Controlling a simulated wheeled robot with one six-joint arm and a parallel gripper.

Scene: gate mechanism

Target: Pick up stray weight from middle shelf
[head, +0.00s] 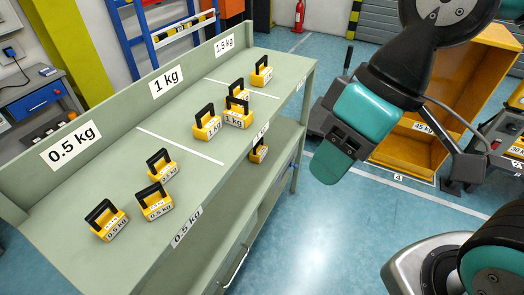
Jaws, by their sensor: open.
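A yellow weight with a black handle (258,153) sits on the shelf below the bench top. The upper edge partly covers it, and its marking is too small to read. My gripper (334,152), dark with teal parts, hangs over the floor to the right of the bench, apart from this weight. It is open, and nothing shows in it. The gap between its fingers is hard to see from this side.
The green bench top (185,190) has sections labelled 0.5 kg, 1 kg and 1.5 kg, holding several yellow weights. A yellow bin (400,150) marked 45 kg stands on the right. Blue floor (315,225) lies clear in front of the bench.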

